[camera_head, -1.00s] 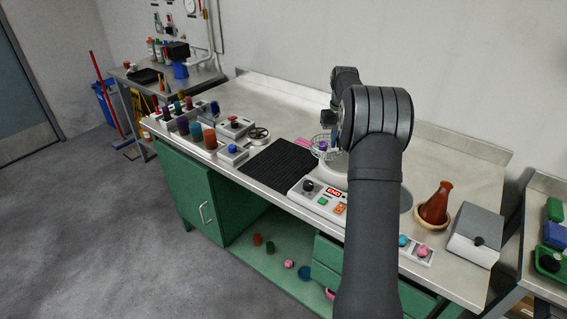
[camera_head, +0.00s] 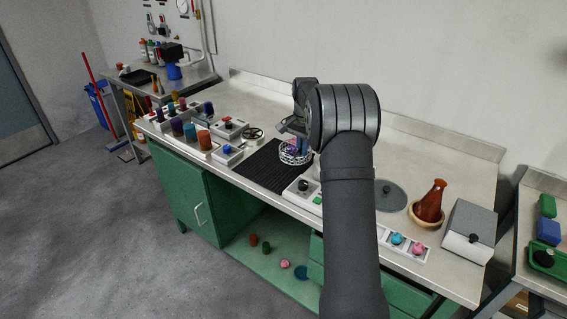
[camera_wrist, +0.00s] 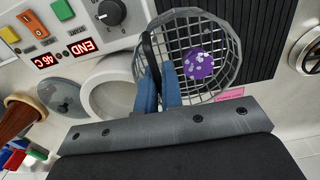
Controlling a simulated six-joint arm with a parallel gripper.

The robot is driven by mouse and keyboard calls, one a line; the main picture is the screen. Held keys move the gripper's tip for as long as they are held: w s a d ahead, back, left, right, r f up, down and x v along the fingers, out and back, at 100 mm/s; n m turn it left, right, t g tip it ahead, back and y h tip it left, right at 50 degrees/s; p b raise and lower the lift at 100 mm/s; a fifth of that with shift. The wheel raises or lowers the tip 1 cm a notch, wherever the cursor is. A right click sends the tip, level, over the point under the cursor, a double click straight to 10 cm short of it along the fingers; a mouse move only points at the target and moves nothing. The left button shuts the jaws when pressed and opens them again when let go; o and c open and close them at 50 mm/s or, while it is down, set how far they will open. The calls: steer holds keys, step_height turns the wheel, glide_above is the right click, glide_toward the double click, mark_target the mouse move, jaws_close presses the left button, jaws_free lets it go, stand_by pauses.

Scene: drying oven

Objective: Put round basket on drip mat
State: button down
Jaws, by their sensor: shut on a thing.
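The round basket (camera_head: 295,152) is a wire mesh basket with a purple speckled ball (camera_wrist: 200,65) inside. My gripper (camera_wrist: 160,85) is shut on the basket's dark handle at its side, and the basket (camera_wrist: 225,75) hangs from it. In the head view the basket is over the right part of the drip mat (camera_head: 262,168), a black ribbed mat. The mat also shows beside and below the basket in the wrist view (camera_wrist: 262,30). I cannot tell whether the basket touches the mat.
The control box (camera_wrist: 85,40) with an END display stands right of the mat, beside the open white oven body (camera_wrist: 110,85). A round grey lid (camera_head: 390,195) lies on the bench farther right. A pink label (camera_wrist: 229,95) lies behind the mat, and a handwheel (camera_head: 253,134) stands left.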

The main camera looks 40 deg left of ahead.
mark_target(285, 153)
steer(key=a+f, duration=0.1)
steer(key=a, duration=0.1)
steer(key=s+a+f, duration=0.1)
steer(key=a, duration=0.1)
steer(key=a+f, duration=0.1)
steer(key=a, duration=0.1)
steer(key=shift+s+a+f, duration=0.1)
steer(key=shift+s+f, duration=0.05)
steer(key=shift+f, duration=2.2)
steer(key=shift+f, duration=0.1)
steer(key=c, duration=1.6)
jaws_free()
step_height(285, 153, up, 12)
steer(key=shift+r, duration=0.1)
